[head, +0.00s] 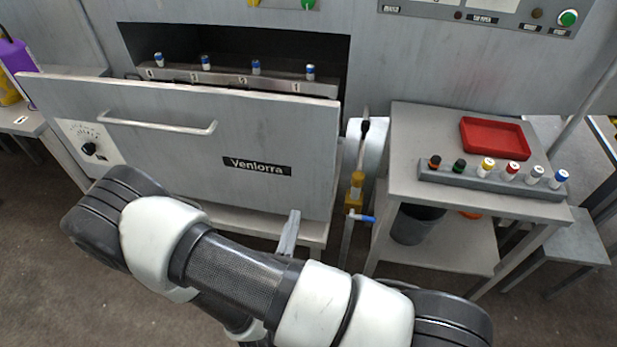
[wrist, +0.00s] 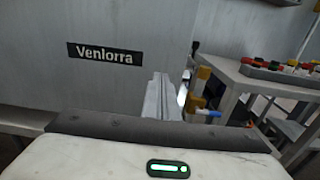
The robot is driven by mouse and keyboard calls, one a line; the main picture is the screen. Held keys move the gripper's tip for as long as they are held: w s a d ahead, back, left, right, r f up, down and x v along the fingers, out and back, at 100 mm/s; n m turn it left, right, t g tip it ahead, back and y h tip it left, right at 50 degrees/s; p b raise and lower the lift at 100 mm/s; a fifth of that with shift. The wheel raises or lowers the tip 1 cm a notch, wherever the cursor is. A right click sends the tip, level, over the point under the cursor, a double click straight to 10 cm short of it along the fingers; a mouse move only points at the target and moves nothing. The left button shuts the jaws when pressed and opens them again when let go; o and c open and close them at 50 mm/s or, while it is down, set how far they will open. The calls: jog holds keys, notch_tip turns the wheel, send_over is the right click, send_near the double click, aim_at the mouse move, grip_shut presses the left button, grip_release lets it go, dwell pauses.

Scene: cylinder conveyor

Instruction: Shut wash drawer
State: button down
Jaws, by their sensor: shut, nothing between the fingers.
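The wash drawer (head: 270,135) is a wide grey metal front with a bar handle (head: 160,127), a black knob at its left and a "Venlorra" label. It stands pulled out from the machine, and the dark opening shows behind its top edge. My gripper (head: 292,217) is in front of the lower right part of the drawer front, right of and below the label. In the wrist view my gripper (wrist: 160,84) points toward the drawer front (wrist: 95,85), its fingers together and empty. I cannot tell whether the fingertips touch the front.
Several blue-capped vials (head: 256,67) stand in a metal rack inside the opening. At the right, a side table (head: 400,150) holds a red tray (head: 495,138) and a vial rack (head: 440,177). A pipe with a yellow fitting and blue valve (head: 355,195) stands between drawer and table.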

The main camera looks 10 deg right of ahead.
aim_at(307, 172)
jog(key=x, duration=1.3)
jog(key=shift+w, duration=0.1)
